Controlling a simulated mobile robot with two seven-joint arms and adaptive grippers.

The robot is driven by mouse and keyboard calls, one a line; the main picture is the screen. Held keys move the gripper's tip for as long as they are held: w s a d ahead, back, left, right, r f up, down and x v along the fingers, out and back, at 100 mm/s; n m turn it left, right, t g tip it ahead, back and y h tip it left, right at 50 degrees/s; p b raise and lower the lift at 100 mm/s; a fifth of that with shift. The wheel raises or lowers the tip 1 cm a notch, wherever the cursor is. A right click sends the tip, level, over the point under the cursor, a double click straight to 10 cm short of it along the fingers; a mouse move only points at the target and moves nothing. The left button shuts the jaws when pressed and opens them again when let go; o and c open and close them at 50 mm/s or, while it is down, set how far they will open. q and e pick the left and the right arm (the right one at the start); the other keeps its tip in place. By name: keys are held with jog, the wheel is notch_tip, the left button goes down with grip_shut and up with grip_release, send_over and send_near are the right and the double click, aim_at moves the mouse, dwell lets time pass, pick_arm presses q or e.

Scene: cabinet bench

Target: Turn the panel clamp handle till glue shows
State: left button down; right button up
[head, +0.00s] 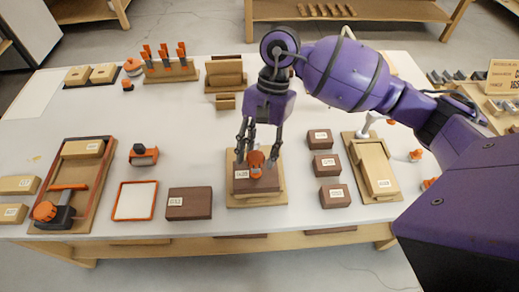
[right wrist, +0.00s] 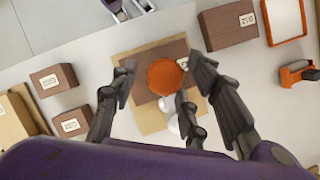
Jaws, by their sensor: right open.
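The panel clamp has a round orange handle (head: 256,163), which stands over a dark brown block (head: 243,185) on a light wooden board (head: 240,201) near the table's front middle. In the right wrist view the handle (right wrist: 164,77) shows as an orange disc. My right gripper (head: 258,143) points down over the clamp with its fingers spread on both sides of the handle. A gap shows between the fingers and the handle in the right wrist view, so contact is not seen. No glue is visible. The clamp's lower part is mostly hidden. My left gripper is not seen.
A dark block (head: 189,203) and an orange-rimmed tray (head: 135,201) lie to the left. Several small dark blocks (head: 326,165) stand close on the right, beside a wooden board with a tan block (head: 376,168).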

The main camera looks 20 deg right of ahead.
jog(key=c, duration=1)
jog(key=shift+m, duration=0.3)
jog(key=m, duration=0.1)
jog(key=m+t, duration=0.1)
jog(key=m+y, duration=0.1)
jog(key=m, duration=0.1)
jog(key=shift+s, duration=0.25)
jog(key=shift+s+f+m+t, duration=0.1)
jog(key=shift+m+t, duration=0.3)
jog(key=shift+m, duration=0.4)
